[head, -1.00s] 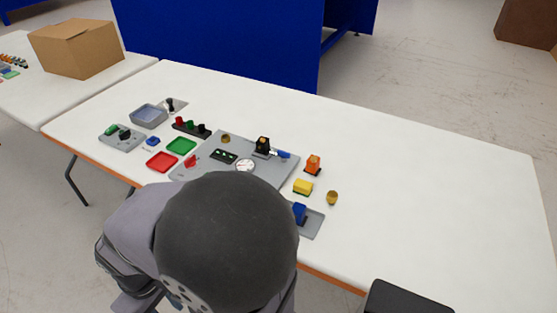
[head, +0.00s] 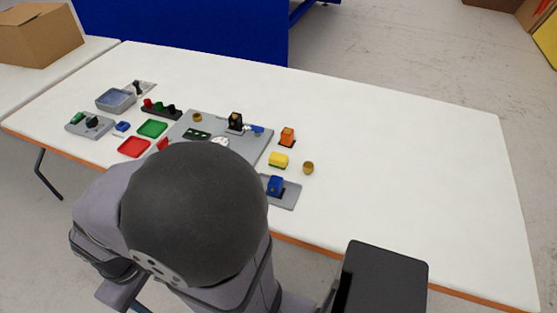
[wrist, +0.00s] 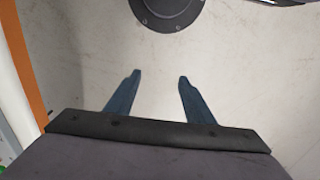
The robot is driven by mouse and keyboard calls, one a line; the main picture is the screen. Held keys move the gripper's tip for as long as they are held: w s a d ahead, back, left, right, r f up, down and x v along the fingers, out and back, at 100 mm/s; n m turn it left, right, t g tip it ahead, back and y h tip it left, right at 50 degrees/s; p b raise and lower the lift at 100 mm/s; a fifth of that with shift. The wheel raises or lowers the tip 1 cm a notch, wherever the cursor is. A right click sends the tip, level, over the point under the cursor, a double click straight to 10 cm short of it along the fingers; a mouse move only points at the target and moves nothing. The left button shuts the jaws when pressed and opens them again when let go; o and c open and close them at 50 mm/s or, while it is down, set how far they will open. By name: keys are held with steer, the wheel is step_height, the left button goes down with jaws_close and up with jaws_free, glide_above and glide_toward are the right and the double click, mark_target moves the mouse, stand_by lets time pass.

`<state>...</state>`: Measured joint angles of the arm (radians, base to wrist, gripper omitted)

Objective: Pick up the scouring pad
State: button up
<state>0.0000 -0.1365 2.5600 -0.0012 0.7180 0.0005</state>
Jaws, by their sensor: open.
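A small yellow block with a dark green underside (head: 278,160), which looks like the scouring pad, lies on the white table right of the grey board in the head view. It stands clear of my arm there. My gripper (wrist: 159,76) shows in the wrist view with its two blue fingers apart and nothing between them. Pale floor and a dark round bolted plate lie beyond the fingers; the pad is not in this view.
A blue block on a grey plate (head: 290,196), a gold ball (head: 308,168) and an orange block (head: 287,136) surround the pad. The grey board (head: 256,143) lies left, with red (head: 134,147) and green (head: 152,128) trays beyond. The table's right side is clear.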

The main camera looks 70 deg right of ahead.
steer(key=w+d+r+p, duration=0.3)
steer(key=d+r+p, duration=0.1)
steer(key=d, duration=0.6)
steer(key=w+d+r+p, duration=0.3)
steer(key=d+r+p, duration=0.1)
steer(key=d, duration=0.7)
steer(key=s+d+p, duration=0.1)
steer(key=d, duration=0.3)
steer(key=s+d+r+p, duration=0.1)
steer(key=s+d, duration=0.1)
steer(key=d, duration=0.3)
steer(key=s+d+p, duration=0.1)
steer(key=s+d, duration=0.1)
steer(key=d, duration=0.2)
steer(key=shift+s+d+r, duration=0.1)
steer(key=shift+d+r, duration=0.25)
steer(key=s+d+p, duration=0.1)
steer(key=s+d, duration=0.4)
steer(key=s+d+p, duration=0.2)
steer(key=s+d, duration=0.3)
steer(key=shift+s+d+r, duration=0.2)
steer(key=shift+s, duration=0.05)
steer(key=shift+s+d, duration=0.2)
steer(key=shift+s, duration=0.05)
steer(key=shift+s+f+p, duration=0.15)
steer(key=shift+f+p, duration=1.2)
steer(key=shift+f, duration=2.35)
steer(key=c, duration=1.1)
